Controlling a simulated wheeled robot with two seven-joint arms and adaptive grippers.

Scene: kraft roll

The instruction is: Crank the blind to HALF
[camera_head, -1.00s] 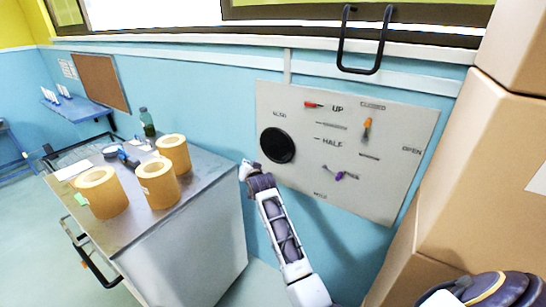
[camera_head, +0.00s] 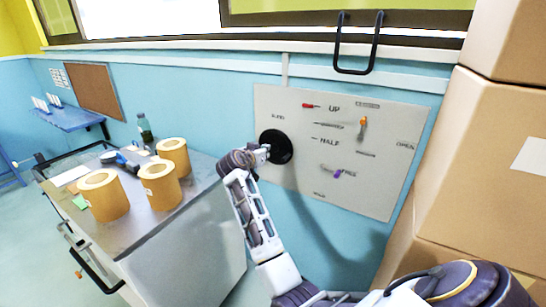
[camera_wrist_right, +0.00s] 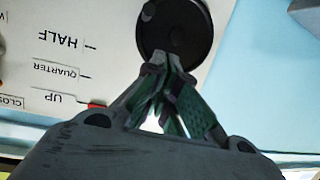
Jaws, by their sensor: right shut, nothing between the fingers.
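The pale control panel (camera_head: 350,185) is on the blue wall, with a round black crank disc (camera_head: 279,146) at its left. The disc also shows at the top of the right wrist view (camera_wrist_right: 195,15), with small knobs on its face. A red marker (camera_head: 312,106) sits beside the word UP; it shows too in the wrist view (camera_wrist_right: 98,104). HALF is printed lower on the same scale. My right gripper (camera_head: 265,150) is shut and empty, its fingertips (camera_wrist_right: 165,65) over the disc's near edge. I cannot tell whether they touch it. My left gripper is out of view.
An orange lever (camera_head: 362,125) and a purple knob (camera_head: 338,174) are on the panel. A black handle (camera_head: 357,45) hangs above it. Cardboard boxes (camera_head: 480,160) stand at right. A metal-topped cabinet (camera_head: 135,220) with several kraft rolls (camera_head: 160,184) is at left.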

